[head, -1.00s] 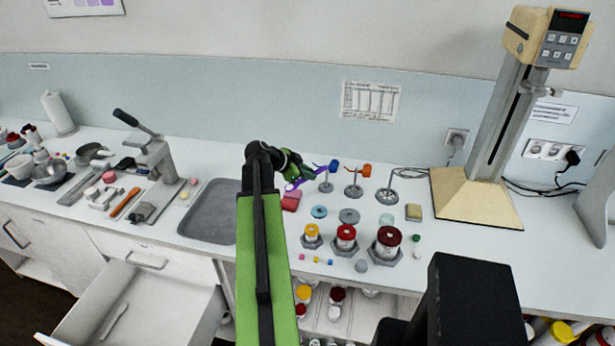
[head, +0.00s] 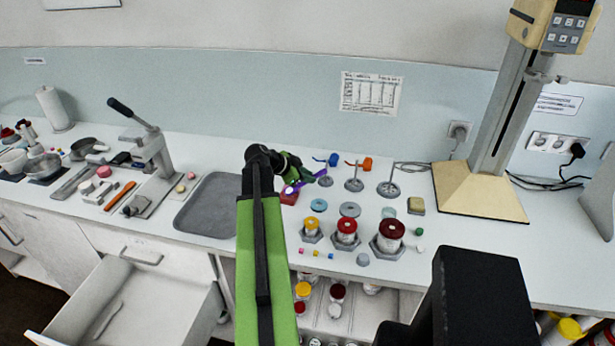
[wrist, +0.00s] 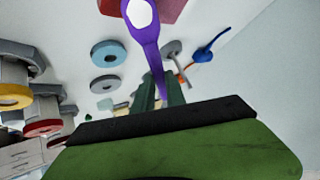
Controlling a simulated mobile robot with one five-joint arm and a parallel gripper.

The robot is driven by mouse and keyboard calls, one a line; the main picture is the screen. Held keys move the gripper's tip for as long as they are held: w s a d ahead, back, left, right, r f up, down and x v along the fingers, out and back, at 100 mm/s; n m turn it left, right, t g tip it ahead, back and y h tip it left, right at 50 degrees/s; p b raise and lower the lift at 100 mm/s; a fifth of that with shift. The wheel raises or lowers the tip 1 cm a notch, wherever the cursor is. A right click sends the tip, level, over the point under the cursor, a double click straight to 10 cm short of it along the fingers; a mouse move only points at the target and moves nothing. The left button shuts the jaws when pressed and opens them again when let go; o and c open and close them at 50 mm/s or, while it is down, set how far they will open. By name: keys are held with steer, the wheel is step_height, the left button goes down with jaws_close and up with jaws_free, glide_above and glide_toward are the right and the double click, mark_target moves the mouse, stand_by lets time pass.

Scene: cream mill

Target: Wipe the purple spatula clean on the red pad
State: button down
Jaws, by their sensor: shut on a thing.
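My gripper (wrist: 160,95) is shut on the handle of the purple spatula (wrist: 148,38). A white smear covers the spatula's broad end in the wrist view. The red pad (wrist: 172,8) shows at the top edge of that view, behind the spatula's end. In the head view my gripper (head: 292,178) is just above and behind the red pad (head: 289,198), and the purple spatula (head: 290,190) lies over the pad's upper part. I cannot tell whether the spatula touches the pad.
A grey tray (head: 180,222) lies left of the pad. Right of it stand small stands with a blue spatula (head: 332,159) and an orange one (head: 366,163), grey and blue rings, and lidded jars (head: 390,235). A tall beige-based machine (head: 480,195) stands farther right. A drawer is open below.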

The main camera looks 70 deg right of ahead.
steer(key=shift+f+b, duration=0.5)
stand_by(0.8)
steer(key=shift+s, duration=0.15)
stand_by(0.3)
steer(key=shift+s+d, duration=0.45)
steer(key=shift+s, duration=0.1)
steer(key=shift+w+a, duration=0.1)
steer(key=shift+w+a, duration=0.35)
steer(key=shift+w, duration=0.25)
steer(key=shift+s, duration=0.1)
steer(key=shift+s+d, duration=0.45)
steer(key=shift+s, duration=0.15)
